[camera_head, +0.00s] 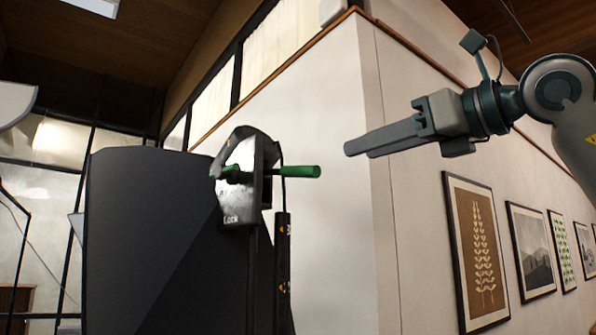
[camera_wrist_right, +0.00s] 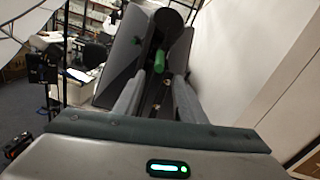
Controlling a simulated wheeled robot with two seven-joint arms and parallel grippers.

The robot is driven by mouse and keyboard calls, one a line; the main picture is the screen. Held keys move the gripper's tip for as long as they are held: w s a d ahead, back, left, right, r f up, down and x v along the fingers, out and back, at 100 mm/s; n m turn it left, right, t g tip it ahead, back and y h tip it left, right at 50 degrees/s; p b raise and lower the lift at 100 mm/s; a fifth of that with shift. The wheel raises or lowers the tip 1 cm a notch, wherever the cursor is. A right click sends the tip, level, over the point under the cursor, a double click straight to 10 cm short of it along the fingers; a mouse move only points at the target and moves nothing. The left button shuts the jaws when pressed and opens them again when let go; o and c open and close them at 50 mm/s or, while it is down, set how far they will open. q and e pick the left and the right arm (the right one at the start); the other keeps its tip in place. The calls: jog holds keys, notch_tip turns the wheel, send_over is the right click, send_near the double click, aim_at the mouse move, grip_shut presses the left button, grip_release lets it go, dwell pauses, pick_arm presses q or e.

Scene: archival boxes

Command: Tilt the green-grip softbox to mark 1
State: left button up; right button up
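The softbox (camera_head: 140,230) is a large dark panel at the left of the head view. A green grip (camera_head: 300,171) sticks out to the right of its bracket (camera_head: 242,200), which carries a plate with the word "Lock". My right gripper (camera_head: 348,148) is to the right of the grip and apart from it, pointing left. In the right wrist view the two fingers of my right gripper (camera_wrist_right: 158,85) are spread with nothing between them. The green grip (camera_wrist_right: 159,60) shows beyond the fingertips. I cannot make out mark 1. My left gripper is not in view.
A dark stand (camera_head: 283,265) rises below the bracket. A white wall corner (camera_head: 375,200) stands behind my right gripper, with framed pictures (camera_head: 478,250) on its right face. Cluttered equipment (camera_wrist_right: 88,50) shows at the left of the wrist view.

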aim_at(301, 168)
jog(key=p+x, duration=0.7)
jog(key=x, duration=0.9)
jog(key=shift+r, duration=0.1)
jog(key=shift+w+a+p, duration=0.45)
jog(key=shift+w+p, duration=0.05)
grip_shut()
